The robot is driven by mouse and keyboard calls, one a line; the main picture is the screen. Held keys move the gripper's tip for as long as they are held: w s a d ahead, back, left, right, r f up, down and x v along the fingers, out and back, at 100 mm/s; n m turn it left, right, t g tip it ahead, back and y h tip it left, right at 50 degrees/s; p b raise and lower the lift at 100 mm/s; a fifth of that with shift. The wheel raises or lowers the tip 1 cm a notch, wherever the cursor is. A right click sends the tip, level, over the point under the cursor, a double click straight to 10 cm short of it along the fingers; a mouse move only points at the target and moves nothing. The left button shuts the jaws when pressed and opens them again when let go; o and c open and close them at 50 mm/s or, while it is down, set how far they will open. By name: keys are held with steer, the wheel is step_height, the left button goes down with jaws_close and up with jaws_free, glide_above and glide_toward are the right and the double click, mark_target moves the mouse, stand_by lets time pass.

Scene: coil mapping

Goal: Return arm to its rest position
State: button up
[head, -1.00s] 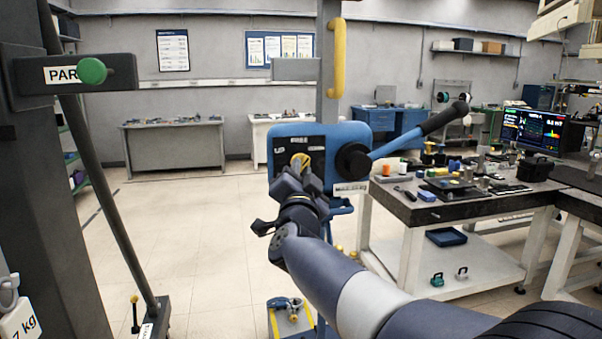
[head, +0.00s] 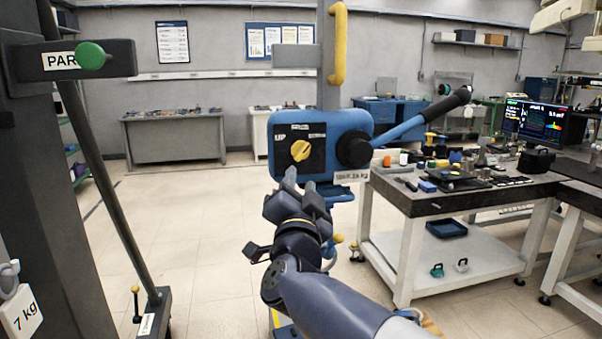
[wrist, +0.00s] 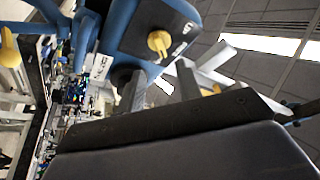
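My gripper (head: 301,186) is at the lower middle of the head view, pointing up and away from me. Its two fingers stand apart with nothing between them. My arm runs from it to the bottom right edge. Just beyond and above the fingertips is a blue box (head: 361,121) with a black panel. A yellow knob (head: 300,150) sits on the panel, clear of my fingers. In the wrist view, the yellow knob (wrist: 159,43) shows beyond my two spread fingers, near the top.
A blue lever (head: 402,129) with a black grip reaches right from the box. A cluttered workbench (head: 405,205) stands at the right. A dark post with a green knob (head: 91,55) stands at the left. The floor (head: 180,230) between is mostly clear.

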mark_target(302, 154)
steer(key=shift+v, duration=1.1)
steer(key=p+x, duration=0.1)
steer(key=x, duration=1)
steer(key=shift+s, duration=0.15)
